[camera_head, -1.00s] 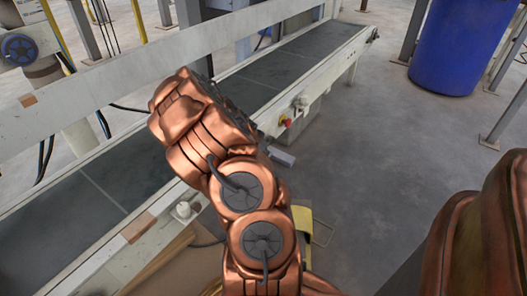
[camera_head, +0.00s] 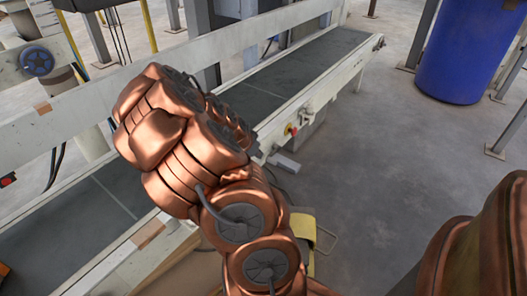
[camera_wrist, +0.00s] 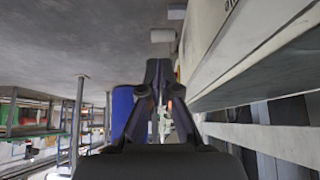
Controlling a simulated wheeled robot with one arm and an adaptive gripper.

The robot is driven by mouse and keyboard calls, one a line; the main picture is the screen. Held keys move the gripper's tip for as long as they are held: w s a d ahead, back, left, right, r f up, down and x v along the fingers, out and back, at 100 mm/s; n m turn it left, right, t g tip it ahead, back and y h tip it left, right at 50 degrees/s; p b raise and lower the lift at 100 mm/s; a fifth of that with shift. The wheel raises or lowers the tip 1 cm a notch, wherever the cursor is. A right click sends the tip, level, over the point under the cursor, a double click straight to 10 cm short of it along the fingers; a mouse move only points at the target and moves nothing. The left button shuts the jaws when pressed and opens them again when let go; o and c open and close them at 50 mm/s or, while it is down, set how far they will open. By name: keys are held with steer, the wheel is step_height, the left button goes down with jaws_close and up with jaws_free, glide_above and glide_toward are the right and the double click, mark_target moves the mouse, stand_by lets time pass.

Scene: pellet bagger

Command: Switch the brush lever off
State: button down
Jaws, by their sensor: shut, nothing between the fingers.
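I cannot make out a brush lever for certain in either view. My gripper (camera_wrist: 158,68) shows in the wrist view with its dark fingers together and nothing between them. In the head view my copper arm hides most of it. The fingers point along the conveyor's side, with the pale frame to their right in the wrist view. I cannot tell whether the fingertips touch anything.
The conveyor (camera_head: 270,95) with a dark belt runs diagonally past my arm. A red and yellow button (camera_head: 290,130) sits on its side rail. A blue drum (camera_head: 465,50) stands on open floor at right.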

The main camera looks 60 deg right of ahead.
steer(key=shift+a+r, duration=0.5)
steer(key=shift+a, duration=0.3)
steer(key=a+r+n+y+p, duration=0.4)
steer(key=a+r+n+p, duration=0.3)
steer(key=a+r+p, duration=1.5)
steer(key=s+a+r+n+y+p, duration=0.1)
steer(key=s+a+r+n+p, duration=0.3)
steer(key=r, duration=0.5)
steer(key=s+a+r+n+y+p, duration=0.1)
steer(key=s+a+r+n+p, duration=0.3)
steer(key=a+r, duration=0.5)
steer(key=s+a+r+n+g+y+p, duration=0.1)
steer(key=s+a+r+n+p, duration=0.3)
steer(key=r, duration=0.6)
steer(key=s+a+p, duration=0.2)
steer(key=a+p, duration=0.1)
steer(key=shift+s+a+r, duration=0.2)
steer(key=shift+r, duration=0.1)
steer(key=shift+d, duration=0.1)
